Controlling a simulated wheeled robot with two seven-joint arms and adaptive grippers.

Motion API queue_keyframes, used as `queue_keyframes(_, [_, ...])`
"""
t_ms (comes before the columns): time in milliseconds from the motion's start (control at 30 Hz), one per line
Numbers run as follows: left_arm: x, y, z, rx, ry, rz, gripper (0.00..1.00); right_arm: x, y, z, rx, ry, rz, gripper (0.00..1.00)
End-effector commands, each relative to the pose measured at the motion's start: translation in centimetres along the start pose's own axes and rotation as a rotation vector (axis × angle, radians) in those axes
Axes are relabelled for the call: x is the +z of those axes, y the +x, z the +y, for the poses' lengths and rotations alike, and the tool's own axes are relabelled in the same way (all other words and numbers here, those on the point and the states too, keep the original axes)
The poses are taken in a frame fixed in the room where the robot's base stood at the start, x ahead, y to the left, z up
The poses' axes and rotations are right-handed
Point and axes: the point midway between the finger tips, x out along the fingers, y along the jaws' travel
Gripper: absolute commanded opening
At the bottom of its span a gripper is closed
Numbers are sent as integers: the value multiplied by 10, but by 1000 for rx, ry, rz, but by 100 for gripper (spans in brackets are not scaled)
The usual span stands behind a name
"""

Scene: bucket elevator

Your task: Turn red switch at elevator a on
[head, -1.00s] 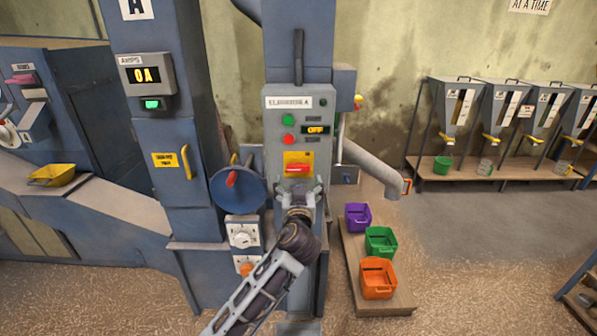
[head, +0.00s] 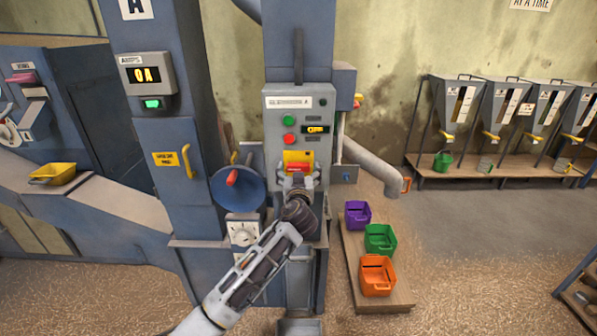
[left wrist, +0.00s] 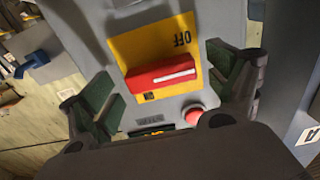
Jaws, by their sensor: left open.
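The red switch (head: 297,168) is a bar handle on a yellow plate (head: 298,155), low on the grey elevator A panel (head: 273,150). In the left wrist view the red switch (left wrist: 162,75) lies roughly crosswise on the yellow plate (left wrist: 133,50), with an upside-down OFF label beside it. My left gripper (head: 298,181) is at the lower part of the plate. In the left wrist view my left gripper (left wrist: 163,75) is open, with one finger on each side of the switch and visible gaps to it. My right gripper is not in view.
Above the plate are a green button (head: 289,120), a red button (head: 289,138) and a small lit display (head: 316,129). A blue disc (head: 238,188) with a red handle is left of the panel. Purple, green and orange bins (head: 377,276) stand on a pallet at right.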

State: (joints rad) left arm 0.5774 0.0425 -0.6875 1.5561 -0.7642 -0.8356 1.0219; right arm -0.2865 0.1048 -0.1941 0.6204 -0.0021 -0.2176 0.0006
Motion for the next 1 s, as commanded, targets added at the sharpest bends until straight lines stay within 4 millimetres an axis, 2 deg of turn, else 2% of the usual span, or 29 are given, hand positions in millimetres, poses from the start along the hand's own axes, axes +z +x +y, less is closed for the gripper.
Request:
queue_keyframes(267, [0,0,0,0,0,0,89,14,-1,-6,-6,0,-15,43])
queue_keyframes(633, [0,0,0,0,0,0,44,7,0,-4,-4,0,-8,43])
queue_keyframes(1000, [0,0,0,1,34,0,44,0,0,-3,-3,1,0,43])
